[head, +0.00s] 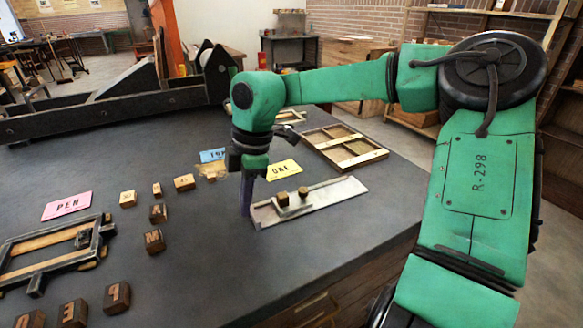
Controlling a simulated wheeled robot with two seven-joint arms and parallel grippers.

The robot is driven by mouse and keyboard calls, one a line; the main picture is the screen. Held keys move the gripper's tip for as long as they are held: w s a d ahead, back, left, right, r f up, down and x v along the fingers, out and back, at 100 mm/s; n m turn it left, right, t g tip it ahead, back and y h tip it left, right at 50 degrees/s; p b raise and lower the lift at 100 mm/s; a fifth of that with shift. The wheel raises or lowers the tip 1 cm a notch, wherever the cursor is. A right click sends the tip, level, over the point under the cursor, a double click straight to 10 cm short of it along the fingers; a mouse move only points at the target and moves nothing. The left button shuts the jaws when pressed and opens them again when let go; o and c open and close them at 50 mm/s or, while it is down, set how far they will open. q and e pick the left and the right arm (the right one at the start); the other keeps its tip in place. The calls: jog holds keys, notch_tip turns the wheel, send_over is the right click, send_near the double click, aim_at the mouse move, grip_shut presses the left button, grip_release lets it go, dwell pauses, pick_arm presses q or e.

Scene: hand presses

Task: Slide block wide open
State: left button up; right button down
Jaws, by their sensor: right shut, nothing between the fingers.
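A flat, pale metal tray-like piece (335,197) with a raised edge lies on the dark table, right of the middle. Two small brown blocks sit on it, one (282,199) nearer its left part and one (303,192) just right of that. I cannot tell which part is the slide block. My right gripper (246,208) points down at the left end of the metal piece, shut and empty. Its fingers overlap that end in the picture; I cannot tell whether they touch. My left gripper is out of view.
Several lettered wooden blocks (154,241) lie on the left and front of the table. A dark frame (50,255) stands at the left beside a pink card (66,205). A yellow card (284,170) and a wooden compartment tray (345,147) lie behind. The front middle is clear.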

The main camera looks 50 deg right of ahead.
jog(key=shift+w+a+b, duration=0.1)
jog(key=shift+w+a, duration=0.4)
jog(key=shift+a, duration=0.65)
jog(key=shift+w+a+b, duration=0.15)
jog(key=shift+w+a, duration=0.3)
jog(key=shift+a, duration=0.75)
jog(key=shift+w+a+b, duration=0.1)
jog(key=shift+w+a, duration=0.4)
jog(key=shift+a, duration=0.65)
jog(key=c, duration=0.6)
grip_release()
jog(key=shift+c, duration=0.2)
jog(key=shift+r, duration=0.1)
notch_tip(320, 180, up, 7)
jog(key=p, duration=0.5)
